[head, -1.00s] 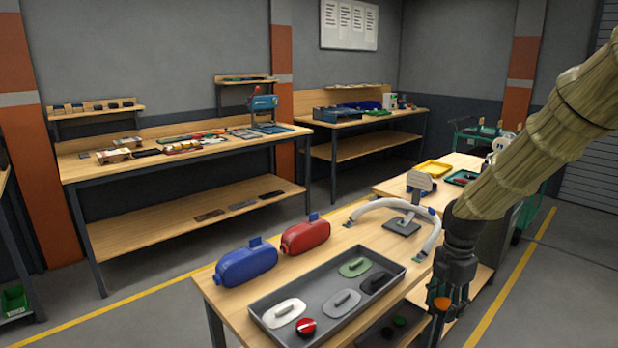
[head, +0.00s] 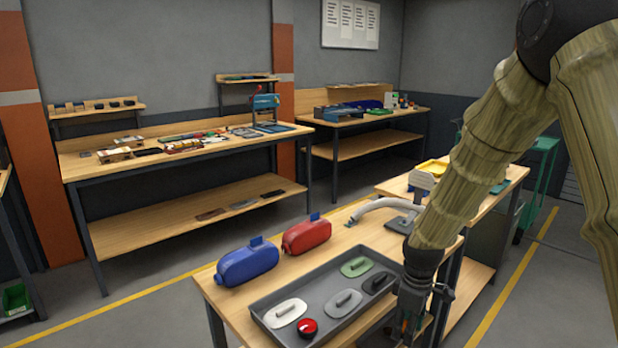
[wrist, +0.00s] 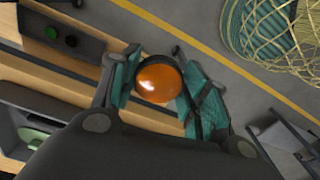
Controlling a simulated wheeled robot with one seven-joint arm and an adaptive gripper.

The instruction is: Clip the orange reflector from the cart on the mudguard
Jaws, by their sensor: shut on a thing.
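My gripper (wrist: 155,85) is shut on the orange reflector (wrist: 158,80), a round glossy dome held between the two teal-padded fingers in the wrist view. In the head view my gripper (head: 408,325) hangs at the right end of the grey tray, and the reflector cannot be made out there. The mudguard, a pale curved arch (head: 372,207), stands on the near bench behind the tray. Its right part is hidden behind my arm. A teal cart (head: 542,150) stands at the back right, partly hidden by my arm.
The grey tray (head: 262,303) on the near bench holds several handled pads and a red round piece (head: 307,327). A blue container (head: 248,262) and a red container (head: 307,234) stand behind it.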

